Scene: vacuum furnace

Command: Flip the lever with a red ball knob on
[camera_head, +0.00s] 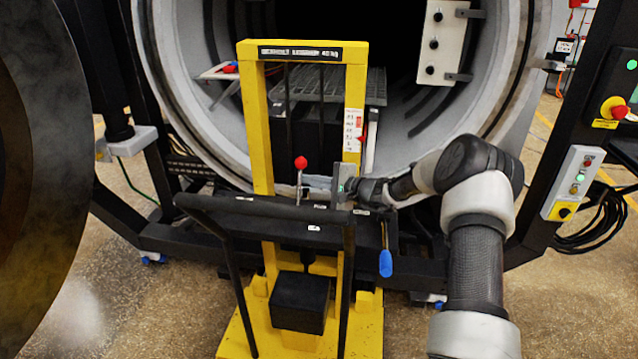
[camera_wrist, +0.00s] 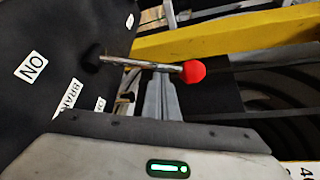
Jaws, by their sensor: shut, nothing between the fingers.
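The lever with a red ball knob stands upright on the black top of the yellow lift in the head view, with its red knob (camera_head: 301,163) up. In the wrist view its thin metal shaft (camera_wrist: 145,65) runs from a dark pivot to the red knob (camera_wrist: 194,71). An "ON" label (camera_wrist: 31,68) is on the black panel beside the pivot. My gripper (camera_head: 322,183) is just right of the lever. In the wrist view its narrow grey fingers (camera_wrist: 162,85) are shut and empty, with tips close to the shaft near the knob. I cannot tell whether they touch it.
The yellow lift frame (camera_head: 249,120) rises behind the lever, before the open furnace chamber (camera_head: 420,105). A black push handle (camera_head: 265,207) crosses in front. A blue-handled part (camera_head: 386,263) hangs at the right.

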